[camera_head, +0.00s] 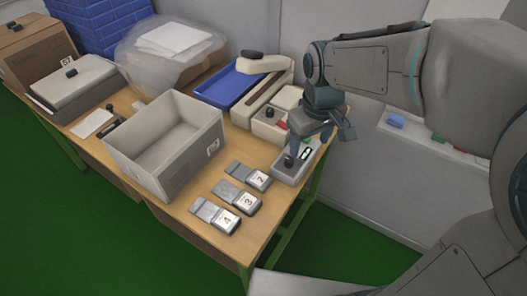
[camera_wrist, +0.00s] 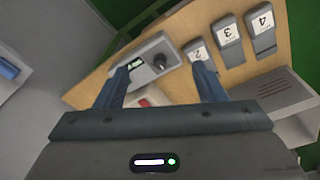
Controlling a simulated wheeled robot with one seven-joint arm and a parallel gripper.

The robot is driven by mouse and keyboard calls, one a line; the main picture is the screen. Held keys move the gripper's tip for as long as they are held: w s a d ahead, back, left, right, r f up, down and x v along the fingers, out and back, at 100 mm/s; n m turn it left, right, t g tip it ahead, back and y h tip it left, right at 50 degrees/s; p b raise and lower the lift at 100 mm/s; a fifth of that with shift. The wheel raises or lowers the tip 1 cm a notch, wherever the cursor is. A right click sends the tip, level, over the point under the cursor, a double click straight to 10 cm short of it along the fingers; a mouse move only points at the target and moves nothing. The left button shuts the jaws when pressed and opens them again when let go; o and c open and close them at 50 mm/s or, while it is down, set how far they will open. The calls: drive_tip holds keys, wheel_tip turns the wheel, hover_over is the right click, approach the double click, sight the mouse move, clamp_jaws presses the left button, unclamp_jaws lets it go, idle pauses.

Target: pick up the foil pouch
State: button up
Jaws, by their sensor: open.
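Several flat grey items with white number labels lie in a row near the table's front right edge: number 2 (camera_head: 248,176), number 3 (camera_head: 237,197) and number 4 (camera_head: 215,215). They look like the silvery pouches, but I cannot tell which is the foil pouch. In the wrist view number 2 (camera_wrist: 197,52), number 3 (camera_wrist: 229,36) and number 4 (camera_wrist: 261,30) lie beyond my right finger. My gripper (camera_head: 308,142) is open and empty, above a grey device with a black knob. In the wrist view its fingers (camera_wrist: 161,70) frame that device.
The grey device (camera_wrist: 150,70) stands at the table's right edge. An open grey box (camera_head: 165,150) stands left of the numbered items. A blue tray (camera_head: 225,88) and a beige machine (camera_head: 265,88) are behind. Bare table (camera_head: 185,195) shows between box and items.

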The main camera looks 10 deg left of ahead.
drive_tip(key=w+a+f+n+g+b, duration=0.1)
drive_tip(key=w+a+f+n, duration=0.15)
drive_tip(key=a, duration=0.45)
drive_tip(key=w+a+f+n, duration=0.1)
drive_tip(key=a+f+n, duration=0.25)
drive_tip(key=a, duration=0.25)
hover_over(256, 177)
wheel_tip(256, 177, down, 9)
drive_tip(key=shift+a+r, duration=0.1)
drive_tip(key=shift+a, duration=0.05)
drive_tip(key=shift+m, duration=0.3)
drive_tip(key=shift+d+f, duration=0.2)
drive_tip(key=shift+f, duration=2.45)
drive_tip(key=c, duration=0.7)
